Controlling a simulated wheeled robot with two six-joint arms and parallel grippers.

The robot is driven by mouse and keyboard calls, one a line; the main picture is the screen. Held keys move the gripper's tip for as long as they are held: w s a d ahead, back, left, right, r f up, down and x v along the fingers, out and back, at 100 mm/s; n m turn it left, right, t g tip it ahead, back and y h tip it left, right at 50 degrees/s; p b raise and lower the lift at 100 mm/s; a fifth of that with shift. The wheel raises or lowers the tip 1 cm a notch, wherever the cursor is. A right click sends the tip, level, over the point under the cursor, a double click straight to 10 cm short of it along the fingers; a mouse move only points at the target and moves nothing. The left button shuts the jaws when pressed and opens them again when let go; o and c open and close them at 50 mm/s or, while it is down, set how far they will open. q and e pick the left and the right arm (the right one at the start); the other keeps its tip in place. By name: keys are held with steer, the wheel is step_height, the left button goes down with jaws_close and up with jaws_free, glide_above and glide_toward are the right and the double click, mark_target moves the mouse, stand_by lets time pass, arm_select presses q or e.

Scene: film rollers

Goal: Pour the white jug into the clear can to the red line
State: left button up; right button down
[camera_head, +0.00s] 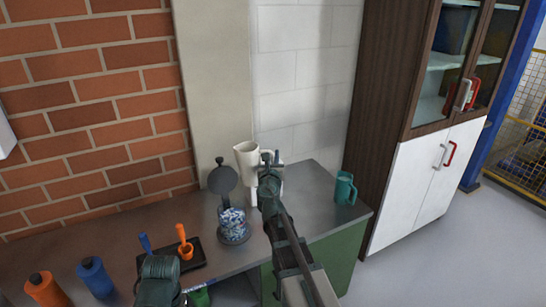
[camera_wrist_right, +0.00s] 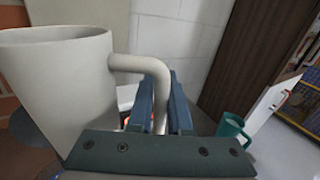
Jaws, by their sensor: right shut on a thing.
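The white jug (camera_head: 246,158) is held upright near the back of the bench. It also fills the left of the right wrist view (camera_wrist_right: 60,85), where its handle (camera_wrist_right: 152,72) passes between the fingers. My right gripper (camera_head: 268,168) is shut on this handle. I cannot make out the clear can with its red line for certain. A pale shape (camera_head: 276,178) shows partly behind my right gripper, and red bits show behind the handle in the wrist view. My left arm's dark end (camera_head: 160,280) is at the bottom of the head view; its fingers cannot be made out.
A clear vessel (camera_head: 233,222) with blue and white contents stands left of my right arm, near a dark disc (camera_head: 222,180). A teal mug (camera_head: 344,188) is at the right bench end. Orange (camera_head: 46,289) and blue (camera_head: 95,277) bottles and a dark tray (camera_head: 192,262) are left.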

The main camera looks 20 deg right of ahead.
step_height(320, 180, up, 3)
steer(key=m+p, duration=0.1)
steer(key=p, duration=0.1)
steer(key=shift+r+p, duration=0.15)
steer(key=shift+p, duration=0.2)
stand_by(0.4)
